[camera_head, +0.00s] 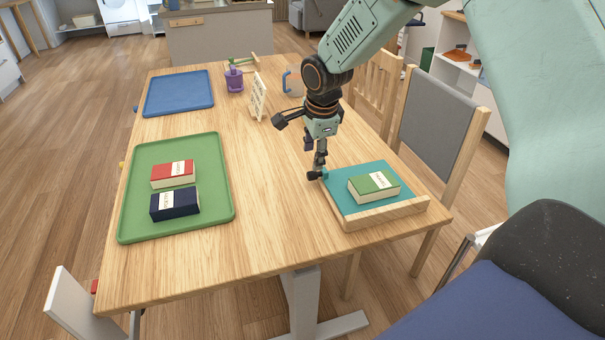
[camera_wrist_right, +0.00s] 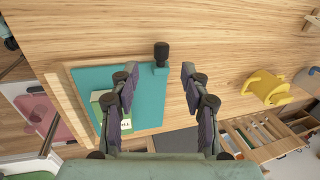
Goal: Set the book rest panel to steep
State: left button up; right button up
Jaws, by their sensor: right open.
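The book rest has a teal panel (camera_head: 345,201) with a pale wooden ledge (camera_head: 388,214) along its near edge. It stands at the table's right front corner, and its panel looks low, nearly flat; I cannot tell the exact angle. A green book (camera_head: 374,185) lies on the panel. My left gripper is out of view.
A green tray (camera_head: 205,222) holds a red book (camera_head: 172,174) and a navy book (camera_head: 175,204). A blue tray (camera_head: 178,93), a purple mug (camera_head: 234,80) and a white lattice stand (camera_head: 258,97) are farther back. The table's middle is clear. Chairs stand along the right edge.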

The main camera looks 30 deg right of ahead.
aim_at(312, 173)
jog(key=x, duration=0.2)
jog(key=b+x, duration=0.1)
jog(key=x, duration=0.3)
jog(key=shift+w+d+f+b, duration=0.15)
jog(key=shift+d+f+b, duration=0.15)
jog(key=shift+b, duration=0.05)
jog(key=shift+w+d+f, duration=0.15)
jog(key=shift+d+f, duration=0.05)
jog(key=shift+f, duration=0.5)
jog(key=shift+a, duration=0.2)
jog(key=shift+d, duration=0.15)
jog(key=c, duration=0.5)
grip_shut()
